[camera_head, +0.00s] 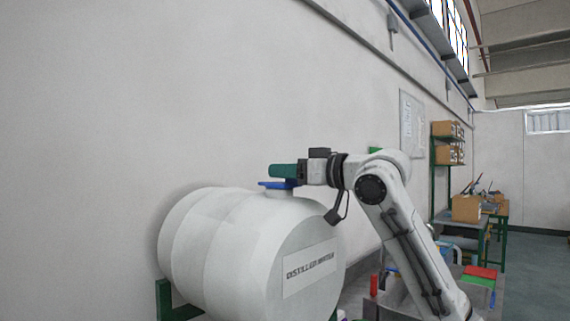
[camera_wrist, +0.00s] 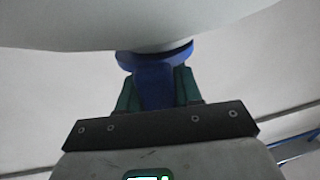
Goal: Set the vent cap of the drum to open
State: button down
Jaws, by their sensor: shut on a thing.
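The white drum (camera_head: 235,245), labelled "DISTILLED WATER", lies on its side on a green stand at the left of the head view. It also shows as a pale curved surface in the wrist view (camera_wrist: 150,22). The blue vent cap (camera_head: 270,185) sits on top of the drum. In the wrist view the cap (camera_wrist: 153,75) has a round base and a raised blue grip. My gripper (camera_wrist: 155,90) has green fingers, one on each side of that grip, and is shut on it. In the head view my gripper (camera_head: 284,172) lies level over the cap and hides part of it.
A plain wall (camera_head: 150,90) stands close behind the drum. At the right are a green shelf with cardboard boxes (camera_head: 447,142) and a workbench with a box (camera_head: 466,208). Red and green items (camera_head: 480,272) lie low beside my arm. Floor (camera_head: 535,260) is clear at far right.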

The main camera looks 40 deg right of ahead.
jog(key=shift+w+d+p, duration=0.15)
jog(key=shift+d+p, duration=0.1)
jog(key=shift+d, duration=0.3)
jog(key=shift+w+d+p, duration=0.15)
jog(key=shift+d+p, duration=0.05)
jog(key=shift+d, duration=0.45)
dwell(0.5)
jog(key=c, duration=1.1)
grip_release()
jog(key=shift+o, duration=1.3)
jog(key=shift+s+d, duration=0.1)
jog(key=shift+d, duration=0.05)
jog(key=shift+a, duration=0.25)
jog(key=shift+s, duration=0.3)
jog(key=s+d+b, duration=0.2)
jog(key=s, duration=0.8)
jog(key=shift+c, duration=0.3)
